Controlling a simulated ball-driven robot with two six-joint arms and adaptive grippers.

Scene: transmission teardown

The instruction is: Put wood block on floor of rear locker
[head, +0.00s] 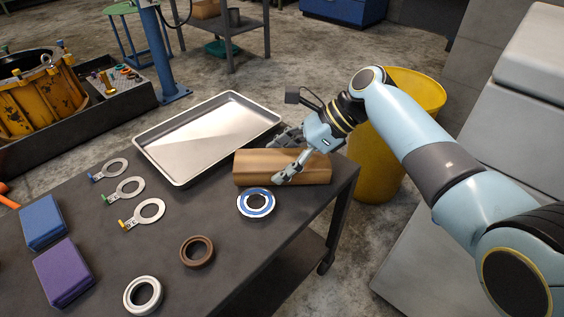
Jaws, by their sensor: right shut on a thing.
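The wood block (252,167) is a brown, long piece near the right end of the dark table (225,225), beside the metal tray. My right gripper (285,158) is shut on the block, its fingers reaching over the middle of it from the right. The block looks level; I cannot tell whether it rests on the table or is just above it. My left gripper is not in view. No rear locker that I can identify shows here.
A shallow metal tray (205,135) lies behind the block. A blue-and-white bearing ring (256,203), a brown ring (197,252) and a white ring (143,296) lie in front. A yellow bin (375,165) stands beyond the table's right edge. Blue (41,222) and purple (63,272) blocks lie left.

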